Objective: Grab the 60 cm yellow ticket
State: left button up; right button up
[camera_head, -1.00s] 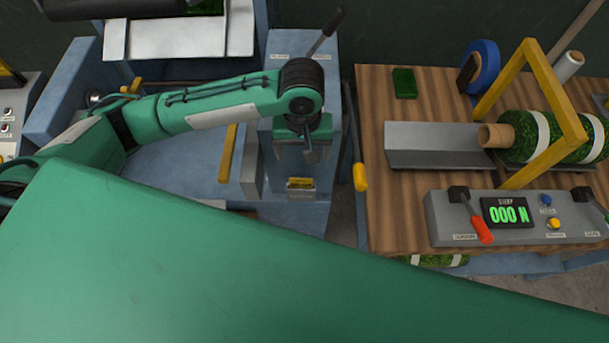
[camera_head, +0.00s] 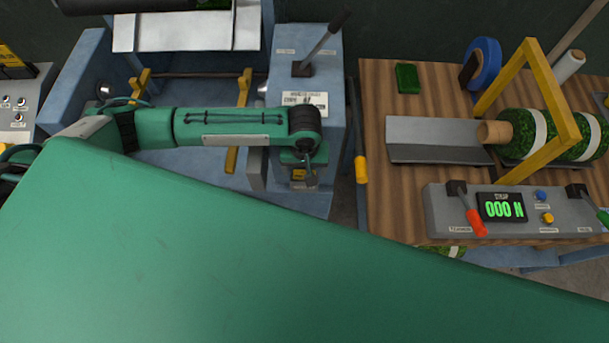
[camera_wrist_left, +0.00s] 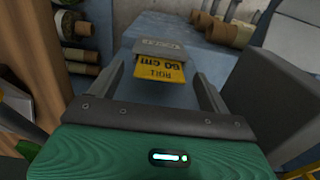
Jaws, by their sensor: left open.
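The yellow ticket (camera_wrist_left: 162,74) reads "ROLL 60 cm", upside down in the left wrist view. It sticks out of a grey labelled holder (camera_wrist_left: 162,48) on a blue surface. My left gripper (camera_wrist_left: 159,71) is open, with one finger on each side of the ticket and no contact visible. In the head view the ticket (camera_head: 298,174) is a small yellow patch on the blue machine, partly hidden by my left gripper (camera_head: 308,178). My right gripper is not in view.
A lever (camera_head: 322,42) rises from the blue machine behind my left arm. The wooden bench (camera_head: 385,215) at right carries a grey trough (camera_head: 436,139), a yellow frame (camera_head: 555,88), a turf roll and a control box (camera_head: 436,210) reading 000 N. Rolls fill a shelf in the wrist view.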

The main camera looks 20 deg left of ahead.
pick_arm(q)
jog(key=c, duration=1.3)
jog(key=shift+r, duration=0.1)
